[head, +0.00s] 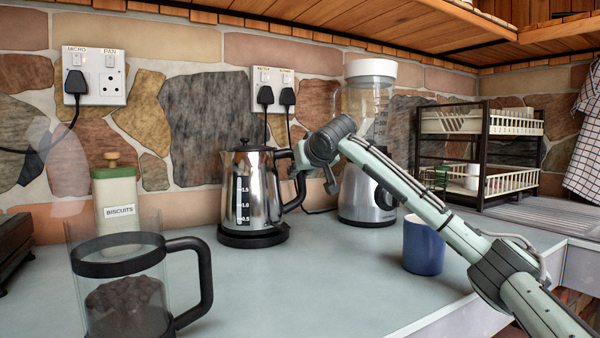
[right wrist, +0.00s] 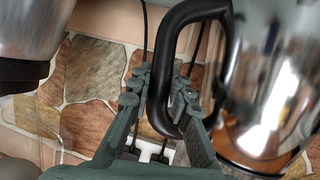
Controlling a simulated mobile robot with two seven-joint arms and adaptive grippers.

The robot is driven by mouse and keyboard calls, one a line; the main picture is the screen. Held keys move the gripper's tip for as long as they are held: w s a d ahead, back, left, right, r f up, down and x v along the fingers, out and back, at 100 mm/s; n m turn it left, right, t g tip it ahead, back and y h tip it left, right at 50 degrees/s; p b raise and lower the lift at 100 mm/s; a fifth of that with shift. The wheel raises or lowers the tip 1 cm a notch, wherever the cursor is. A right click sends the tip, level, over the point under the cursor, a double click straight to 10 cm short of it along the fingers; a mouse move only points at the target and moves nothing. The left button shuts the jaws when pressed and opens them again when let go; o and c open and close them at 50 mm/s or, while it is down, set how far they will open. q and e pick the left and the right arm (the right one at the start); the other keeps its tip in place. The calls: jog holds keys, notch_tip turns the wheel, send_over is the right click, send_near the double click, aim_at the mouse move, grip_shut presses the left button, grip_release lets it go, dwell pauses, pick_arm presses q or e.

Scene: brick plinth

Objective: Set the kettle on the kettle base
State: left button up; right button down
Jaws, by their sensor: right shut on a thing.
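The steel kettle (head: 258,188) has a black lid and handle and a water-level window. It stands upright at the black kettle base (head: 253,238), with its bottom down at the base; I see no clear gap, though I cannot tell whether it is fully seated. My right gripper (head: 308,178) is at the handle, to the right of the kettle. In the right wrist view my right gripper (right wrist: 160,98) is shut on the black handle (right wrist: 186,12), with the shiny kettle body (right wrist: 268,90) to the right. My left gripper is not in view.
A blender (head: 365,195) stands right of the kettle, behind my right arm. A blue mug (head: 424,245) is near the front edge. A glass coffee press (head: 125,295) and biscuit tin (head: 116,198) are at left. The counter (head: 310,290) in front of the kettle is clear.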

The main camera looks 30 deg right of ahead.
jog(key=shift+r+p, duration=0.3)
jog(key=shift+r, duration=0.05)
jog(key=shift+f+b, duration=0.3)
jog(key=shift+f, duration=0.35)
dwell(0.7)
jog(key=c, duration=1.7)
grip_release()
jog(key=shift+f, duration=0.4)
jog(key=v, duration=1.1)
jog(key=shift+s+r, duration=0.1)
